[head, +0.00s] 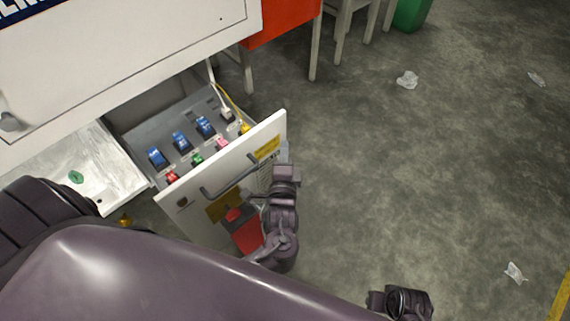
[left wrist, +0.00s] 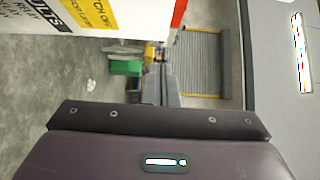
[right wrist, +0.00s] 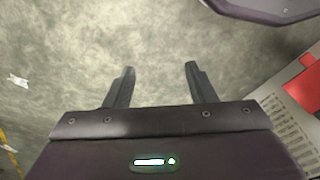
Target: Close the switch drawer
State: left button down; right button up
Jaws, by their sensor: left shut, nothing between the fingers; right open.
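The switch drawer stands open from the white cabinet. Its white front panel (head: 180,197) has a dark bar handle (head: 228,180) and a yellow label (head: 267,147). Blue, red, green and pink switches sit on the grey panel inside (head: 150,133). My left gripper (head: 284,158) is at the right end of the drawer front, on its outer side; contact is unclear. In the left wrist view its fingers (left wrist: 161,86) are shut and empty, beside the labelled white face (left wrist: 95,16). My right gripper (right wrist: 160,85) is open and empty over the floor, low in the head view (head: 400,303).
The white cabinet (head: 130,50) stands behind the drawer. A white tray-like surface (head: 100,165) lies left of it. A red piece (head: 245,235) shows by the lower drawer front. A green bin (head: 411,14) stands far back. Floor to the right is open, with crumpled litter (head: 407,80).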

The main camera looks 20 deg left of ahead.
aim_at(275, 121)
pick_arm(q)
jog(key=w+a, duration=0.4)
jog(key=shift+w+a, duration=0.25)
jog(key=shift+a, duration=0.25)
pick_arm(e)
jog(key=shift+w+a+r, duration=0.1)
jog(key=shift+a+r, duration=0.1)
jog(key=shift+r, duration=0.85)
